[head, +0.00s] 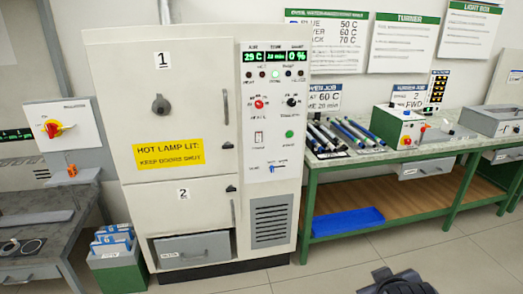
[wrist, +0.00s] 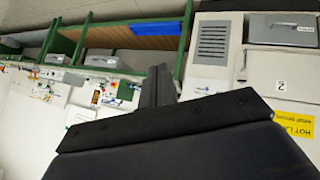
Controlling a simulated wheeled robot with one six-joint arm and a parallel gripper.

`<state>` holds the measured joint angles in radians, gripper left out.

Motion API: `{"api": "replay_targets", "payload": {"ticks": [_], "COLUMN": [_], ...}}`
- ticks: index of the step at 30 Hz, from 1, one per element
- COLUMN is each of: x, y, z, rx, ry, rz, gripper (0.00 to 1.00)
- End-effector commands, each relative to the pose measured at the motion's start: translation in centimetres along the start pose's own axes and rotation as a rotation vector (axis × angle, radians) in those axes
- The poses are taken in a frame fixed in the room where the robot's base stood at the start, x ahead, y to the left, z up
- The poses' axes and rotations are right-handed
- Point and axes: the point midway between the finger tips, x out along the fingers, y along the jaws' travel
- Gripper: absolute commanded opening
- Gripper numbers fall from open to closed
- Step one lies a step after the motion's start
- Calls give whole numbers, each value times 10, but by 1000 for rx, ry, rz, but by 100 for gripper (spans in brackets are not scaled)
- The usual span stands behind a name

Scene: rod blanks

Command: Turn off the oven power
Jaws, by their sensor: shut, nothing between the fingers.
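The oven (head: 180,60) is a tall off-white cabinet with doors marked 1 and 2. Its control panel (head: 274,190) has three lit green displays; they seem to read 25 C, 20 min and 0%. Below are indicator lamps, a red knob (head: 259,103), a black knob (head: 292,101), a small rocker-like switch (head: 258,138), a green button (head: 289,134) and a blue-handled lever (head: 272,168). Their labels are too small to read. My gripper (wrist: 160,74) is shut and empty, apart from the oven. A black part of my arm (head: 398,284) shows at the head view's bottom.
A red-and-yellow rotary switch (head: 53,129) is on a wall box left of the oven. A green workbench (head: 345,160) right of it carries rods and a control box (head: 398,127). A blue tray (head: 347,222) lies on its shelf. Floor before the oven is clear.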

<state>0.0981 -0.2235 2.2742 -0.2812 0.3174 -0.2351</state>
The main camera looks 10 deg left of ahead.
Motion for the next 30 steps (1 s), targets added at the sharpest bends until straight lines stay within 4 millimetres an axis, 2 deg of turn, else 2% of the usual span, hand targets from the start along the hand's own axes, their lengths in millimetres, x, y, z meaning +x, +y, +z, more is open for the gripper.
{"api": "replay_targets", "payload": {"ticks": [1,3,7,12,16,21,30], "x": [24,42,68,93,102,105,102], "y": [5,16,31,35,30,22,19], "z": [-2,-18,-44,-71,-82,-87,-90], "rx": [-74,-190,-413,-697,-875,-1018,-1072], "ry": [66,165,344,571,726,864,926], "rz": [43,103,214,354,445,526,561], "gripper": [0,0,0,0,0,0,0]}}
